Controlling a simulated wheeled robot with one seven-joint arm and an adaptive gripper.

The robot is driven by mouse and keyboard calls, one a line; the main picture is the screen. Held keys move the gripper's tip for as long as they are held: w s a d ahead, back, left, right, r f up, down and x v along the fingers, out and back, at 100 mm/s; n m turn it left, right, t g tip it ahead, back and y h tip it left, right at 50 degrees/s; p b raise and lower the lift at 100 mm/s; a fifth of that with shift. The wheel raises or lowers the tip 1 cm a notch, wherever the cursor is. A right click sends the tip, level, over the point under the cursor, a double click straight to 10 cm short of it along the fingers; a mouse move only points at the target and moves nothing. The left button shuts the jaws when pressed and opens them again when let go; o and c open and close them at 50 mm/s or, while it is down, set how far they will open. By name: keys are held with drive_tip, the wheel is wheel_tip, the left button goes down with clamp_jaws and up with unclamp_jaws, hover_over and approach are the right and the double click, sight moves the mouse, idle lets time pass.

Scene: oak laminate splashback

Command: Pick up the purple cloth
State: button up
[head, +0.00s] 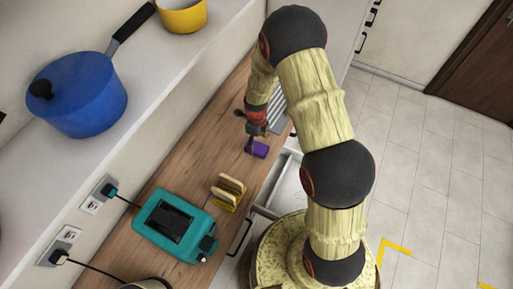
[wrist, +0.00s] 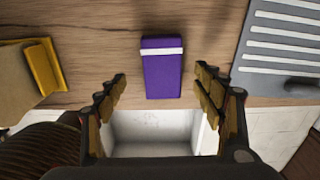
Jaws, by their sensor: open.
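The purple cloth (wrist: 162,76) is a small folded block with a white stripe across it. It lies on the wooden counter near the front edge, and in the head view (head: 260,150) it shows beside my gripper (head: 255,133). In the wrist view my gripper (wrist: 160,88) is open, with one finger on each side of the cloth's near end and a gap on both sides. Nothing is held. I cannot tell the exact height of the fingertips above the counter.
A grey striped drainer (wrist: 285,45) lies close on the right. A yellow rack with slices (head: 228,192) and a teal toaster (head: 174,226) stand on the counter. An open drawer (head: 288,185) is below the counter edge. A blue pot (head: 80,95) sits on the shelf above.

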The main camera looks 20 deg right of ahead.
sight(257, 147)
drive_tip(key=shift+w+d+f, duration=0.1)
drive_tip(key=shift+d+f, duration=0.05)
drive_tip(key=shift+f, duration=1.95)
drive_tip(key=shift+c, duration=0.4)
drive_tip(key=c, duration=1.1)
drive_tip(key=shift+c, duration=0.3)
